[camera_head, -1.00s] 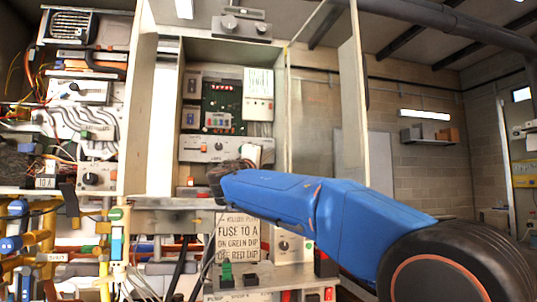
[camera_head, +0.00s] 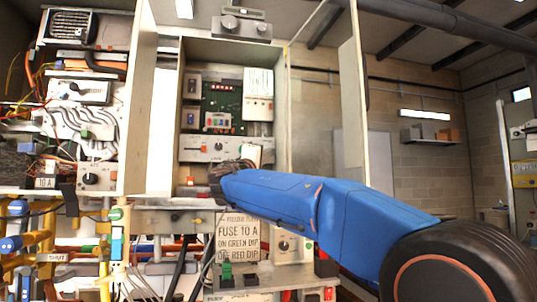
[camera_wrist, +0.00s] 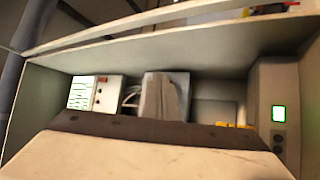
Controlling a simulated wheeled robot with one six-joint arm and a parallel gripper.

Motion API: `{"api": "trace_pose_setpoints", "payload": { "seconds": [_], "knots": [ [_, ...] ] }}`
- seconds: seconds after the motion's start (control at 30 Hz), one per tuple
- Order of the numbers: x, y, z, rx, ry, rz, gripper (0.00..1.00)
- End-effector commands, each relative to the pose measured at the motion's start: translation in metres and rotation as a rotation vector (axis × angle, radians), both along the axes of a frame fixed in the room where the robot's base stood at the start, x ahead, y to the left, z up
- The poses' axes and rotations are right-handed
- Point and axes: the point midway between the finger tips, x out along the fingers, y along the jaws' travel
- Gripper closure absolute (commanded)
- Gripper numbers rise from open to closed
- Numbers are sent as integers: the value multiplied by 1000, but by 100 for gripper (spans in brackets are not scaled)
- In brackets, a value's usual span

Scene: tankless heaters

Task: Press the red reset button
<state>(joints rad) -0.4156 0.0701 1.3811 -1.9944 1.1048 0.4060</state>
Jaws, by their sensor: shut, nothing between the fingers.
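My gripper (camera_head: 226,172) is a small dark shape at the end of my blue arm in the head view, in front of the lower part of the open cabinet (camera_head: 168,110). It is shut and empty. A small red part (camera_head: 190,181) shows low in the cabinet, just left of the gripper; I cannot tell whether it is the reset button. What lies directly behind the gripper is hidden. The wrist view looks into a box-like housing (camera_wrist: 200,52), with a grey block (camera_wrist: 165,97) in its middle and no clear red button.
A green circuit board (camera_head: 222,105) and a grey control panel (camera_head: 215,149) sit inside the cabinet. A fuse sign (camera_head: 238,238) hangs below. Wires and pipes crowd the left. The wrist view shows a green-lit screen (camera_wrist: 278,113) at right and a wide pale slab (camera_wrist: 140,158) in front.

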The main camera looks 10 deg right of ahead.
Motion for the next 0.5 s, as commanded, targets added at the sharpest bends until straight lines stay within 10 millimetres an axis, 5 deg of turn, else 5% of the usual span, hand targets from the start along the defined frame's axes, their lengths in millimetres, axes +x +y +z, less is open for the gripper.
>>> {"api": "trace_pose_setpoints", "payload": {
  "seconds": [0.5],
  "knots": [
    [-9, 0, 0, 0, 0, 0, 100]
  ]
}}
